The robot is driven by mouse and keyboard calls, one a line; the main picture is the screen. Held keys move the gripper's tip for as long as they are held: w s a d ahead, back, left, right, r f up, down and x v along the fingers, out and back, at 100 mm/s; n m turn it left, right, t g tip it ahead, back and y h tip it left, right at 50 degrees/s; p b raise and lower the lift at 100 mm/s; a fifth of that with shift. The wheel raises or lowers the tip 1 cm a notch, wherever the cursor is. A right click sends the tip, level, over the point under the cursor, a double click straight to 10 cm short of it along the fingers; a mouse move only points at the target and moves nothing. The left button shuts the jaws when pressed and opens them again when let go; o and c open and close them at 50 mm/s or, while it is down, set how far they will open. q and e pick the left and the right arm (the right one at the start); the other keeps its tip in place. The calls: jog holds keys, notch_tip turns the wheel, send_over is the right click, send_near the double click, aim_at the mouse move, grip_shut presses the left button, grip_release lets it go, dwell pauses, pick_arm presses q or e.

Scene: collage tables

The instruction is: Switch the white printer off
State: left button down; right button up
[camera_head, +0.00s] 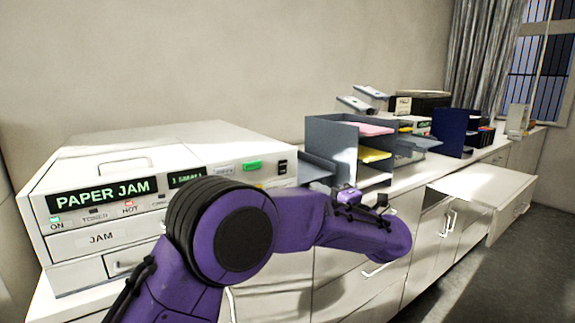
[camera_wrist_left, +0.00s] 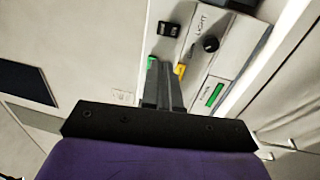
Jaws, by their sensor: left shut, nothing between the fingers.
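The white printer (camera_head: 150,165) stands at the left of the counter in the head view. Its display reads PAPER JAM, and ON and HOT lamps are lit. A green button (camera_head: 252,166) and a black rocker switch (camera_head: 282,167) are at the front's right end. The wrist view shows a black rocker switch (camera_wrist_left: 168,29), a green button (camera_wrist_left: 151,62) and a yellow button (camera_wrist_left: 181,70). My left gripper (camera_wrist_left: 160,65) is shut and empty, its tips overlapping the panel near the green and yellow buttons; contact cannot be told. My arm hides part of the printer front. My right gripper is out of view.
A blue-grey paper tray stack (camera_head: 345,150) stands right of the printer, with a dark blue organizer (camera_head: 455,130) farther along. An open drawer (camera_head: 485,185) juts out at the right. The wrist view shows a black knob (camera_wrist_left: 211,44) by a LIGHT label and a green display (camera_wrist_left: 215,94).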

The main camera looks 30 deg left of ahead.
pick_arm(q)
jog(key=shift+w+a+f, duration=0.1)
jog(key=shift+w+f, duration=0.05)
jog(key=shift+w, duration=0.05)
jog(key=p, duration=0.6)
send_near(282, 165)
jog(key=x, duration=0.6)
jog(key=shift+a, duration=0.1)
jog(key=shift+w+a, duration=0.1)
jog(key=shift+a, duration=0.3)
